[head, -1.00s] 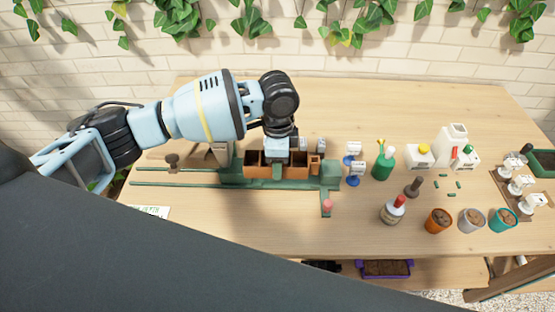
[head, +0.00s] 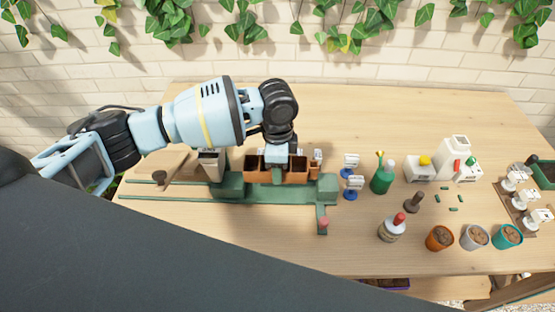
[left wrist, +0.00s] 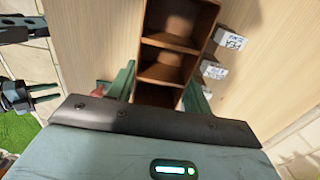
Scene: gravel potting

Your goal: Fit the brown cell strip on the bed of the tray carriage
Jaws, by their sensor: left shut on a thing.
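The brown cell strip (head: 297,174), a row of open square cells, is at the green tray carriage (head: 260,195) on the bench. The cells in sight look empty. Whether the strip's underside touches the bed is hidden. My right gripper (left wrist: 38,93) shows at the left edge of that view, its prongs apart and empty.
A grey hopper (head: 211,163) stands left of the strip. Several filled pots (head: 440,238) are at the front right. The bench front has free room.

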